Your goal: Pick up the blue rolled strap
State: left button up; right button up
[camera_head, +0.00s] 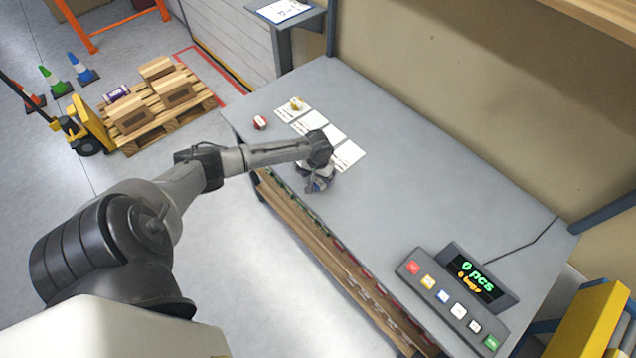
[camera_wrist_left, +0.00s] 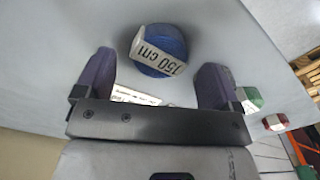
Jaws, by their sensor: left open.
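The blue rolled strap (camera_wrist_left: 172,42) with a white "150 cm" label band shows in the left wrist view, resting on the grey table. It lies ahead of and between the two purple fingers of my left gripper (camera_wrist_left: 156,68), which is open, with gaps visible on both sides. In the head view my left gripper (camera_head: 319,178) is low over the table's near edge, and its wrist and fingers largely hide the strap. My right gripper is not in view.
A red roll (camera_head: 260,122) and a yellow roll (camera_head: 296,104) are farther back on the table (camera_head: 420,190). White cards (camera_head: 310,122) lie in a row beside them. A button panel (camera_head: 450,300) and display stand at the right end. The table's middle is clear.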

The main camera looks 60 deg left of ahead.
pick_arm(q)
jog(key=shift+f, duration=1)
jog(key=c, duration=1)
jog(key=shift+r, duration=0.1)
